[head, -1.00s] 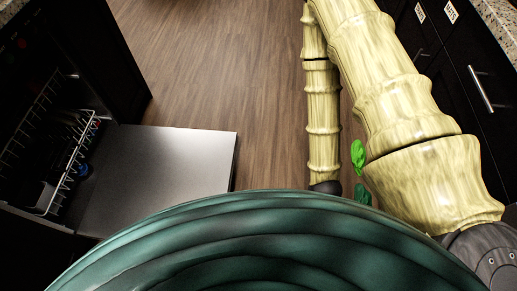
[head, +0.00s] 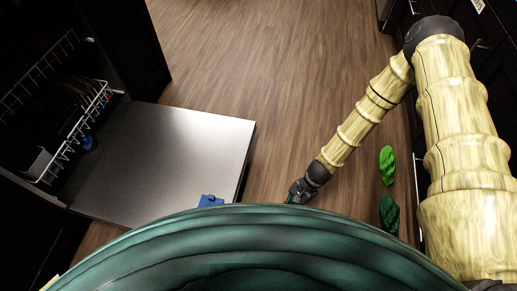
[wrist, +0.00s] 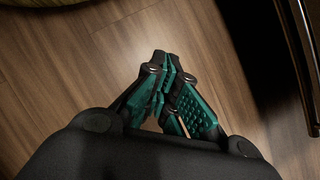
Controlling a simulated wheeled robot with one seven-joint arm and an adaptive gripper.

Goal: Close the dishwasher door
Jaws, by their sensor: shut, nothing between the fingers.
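The dishwasher door (head: 165,160) is folded down flat on the left of the head view, with its bright metal inner face up. Behind it is the dark dishwasher opening with a wire rack (head: 85,125) inside. My gripper (head: 291,198) is low over the floor to the right of the door, apart from it and partly hidden by my green body. In the wrist view my gripper (wrist: 163,75) has its teal fingers together with nothing between them. A dark edge at the right of the wrist view may be part of the door; I cannot tell.
A small blue object (head: 210,201) lies at the door's near edge. Two green leaf-like things (head: 387,165) lie on the floor at the right. Dark cabinets (head: 480,60) line the right side. The wooden floor (head: 270,70) between is clear.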

